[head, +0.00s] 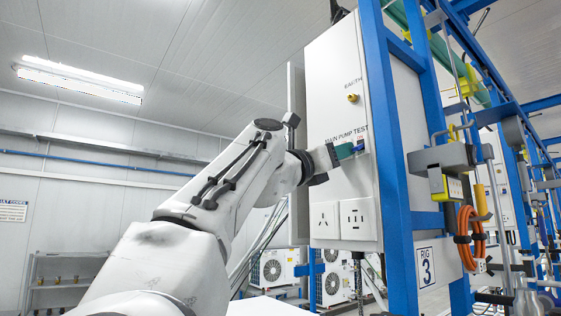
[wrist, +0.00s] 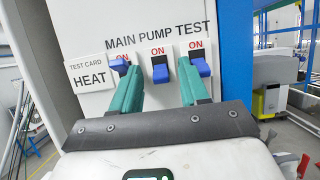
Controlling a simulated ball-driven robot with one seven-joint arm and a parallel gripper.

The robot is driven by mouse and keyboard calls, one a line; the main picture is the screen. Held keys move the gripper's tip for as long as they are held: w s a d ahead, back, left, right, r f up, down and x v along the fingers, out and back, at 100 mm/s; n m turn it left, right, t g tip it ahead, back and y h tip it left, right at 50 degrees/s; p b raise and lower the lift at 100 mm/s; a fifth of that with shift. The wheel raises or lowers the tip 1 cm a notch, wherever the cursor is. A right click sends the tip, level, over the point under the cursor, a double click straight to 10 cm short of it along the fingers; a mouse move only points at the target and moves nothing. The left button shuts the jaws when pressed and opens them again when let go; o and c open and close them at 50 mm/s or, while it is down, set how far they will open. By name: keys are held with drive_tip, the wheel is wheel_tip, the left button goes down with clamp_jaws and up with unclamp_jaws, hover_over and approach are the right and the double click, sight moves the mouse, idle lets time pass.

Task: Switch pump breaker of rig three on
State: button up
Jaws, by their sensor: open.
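The rig three panel (head: 335,100) is a white box on a blue frame. In the wrist view, three blue-levered breakers sit in a row under the words MAIN PUMP TEST. The pump breaker (wrist: 160,73) is the middle one; its lever hangs below its red ON mark. The main breaker (wrist: 119,65) is left of it, partly behind a finger, and the test breaker (wrist: 201,67) is right. My gripper (wrist: 159,67) is open, its green fingers on either side of the pump breaker. I cannot tell whether they touch the panel. In the head view my gripper (head: 346,151) hides most breakers.
A RIG 3 sign (head: 426,266) hangs on the frame. Sockets (head: 359,220) and a yellow EARTH terminal (head: 352,97) are on the panel. A HEAT test card (wrist: 90,75) is left of the breakers. A blue post (head: 388,120) stands close right. Orange hose (head: 471,238) hangs further right.

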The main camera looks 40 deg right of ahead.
clamp_jaws()
drive_tip(key=shift+a+r+y, duration=0.1)
drive_tip(key=shift+r+y, duration=0.25)
drive_tip(key=shift+y, duration=0.6)
drive_tip(key=shift+d+r+y, duration=0.1)
drive_tip(key=shift+r+y, duration=0.2)
drive_tip(key=shift+y, duration=0.7)
drive_tip(key=shift+a+r+y, duration=0.1)
drive_tip(key=shift+r+y, duration=0.25)
drive_tip(key=shift+y, duration=0.6)
unclamp_jaws()
drive_tip(key=a+r, duration=0.1)
drive_tip(key=a, duration=0.9)
drive_tip(key=shift+s+a+b, duration=0.15)
drive_tip(key=shift+a+b, duration=0.2)
drive_tip(key=shift+a, duration=0.05)
